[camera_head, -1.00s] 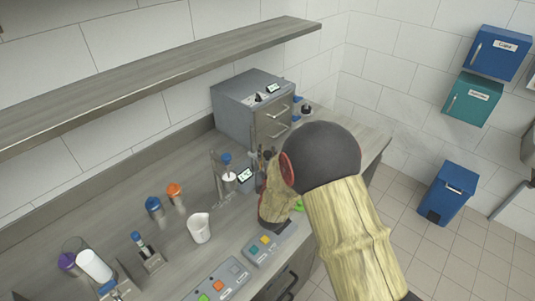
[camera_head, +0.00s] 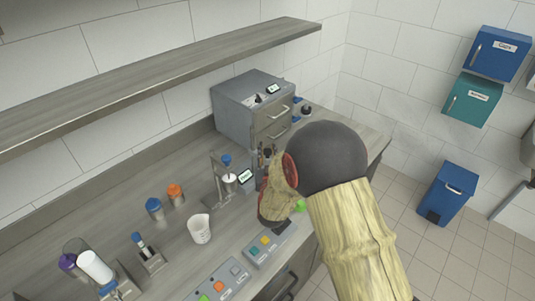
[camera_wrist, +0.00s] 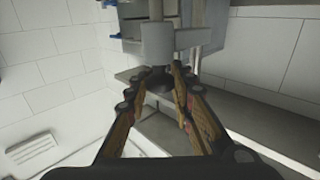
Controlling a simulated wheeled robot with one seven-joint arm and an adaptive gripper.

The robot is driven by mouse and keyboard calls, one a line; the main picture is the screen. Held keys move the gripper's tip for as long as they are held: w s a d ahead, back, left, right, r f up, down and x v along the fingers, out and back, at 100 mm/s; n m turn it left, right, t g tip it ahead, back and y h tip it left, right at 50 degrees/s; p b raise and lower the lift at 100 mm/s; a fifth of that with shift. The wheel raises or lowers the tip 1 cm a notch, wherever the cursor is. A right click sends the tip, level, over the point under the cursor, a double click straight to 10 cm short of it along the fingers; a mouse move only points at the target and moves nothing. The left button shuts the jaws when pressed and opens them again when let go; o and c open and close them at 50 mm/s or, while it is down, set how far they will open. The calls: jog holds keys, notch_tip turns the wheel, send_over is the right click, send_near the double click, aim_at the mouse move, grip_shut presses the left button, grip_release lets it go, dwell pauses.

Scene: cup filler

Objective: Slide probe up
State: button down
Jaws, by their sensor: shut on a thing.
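My gripper (camera_wrist: 160,75) is shut on a dark round knob (camera_wrist: 159,84), which I take to be the probe's handle. Just beyond the fingertips in the wrist view, a grey block (camera_wrist: 171,42) sits on a vertical metal post (camera_wrist: 198,25). In the head view my gripper (camera_head: 267,157) is right of a small stand with a screen (camera_head: 245,177), mostly hidden by my wrist and arm. The probe's lower end cannot be made out.
A grey oven-like box (camera_head: 247,108) stands behind my gripper. A white beaker (camera_head: 199,229), a button panel (camera_head: 268,243) and blue and orange capped containers (camera_head: 175,193) stand on the counter. A long shelf (camera_head: 150,85) runs above.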

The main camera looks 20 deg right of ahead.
notch_tip(320, 180, up, 6)
jog(key=shift+w+r+p, duration=0.1)
jog(key=shift+p, duration=0.5)
jog(key=c, duration=1.8)
grip_release()
jog(key=shift+o, duration=1.2)
jog(key=shift+s, duration=0.2)
jog(key=v, duration=1.2)
jog(key=shift+w, duration=0.15)
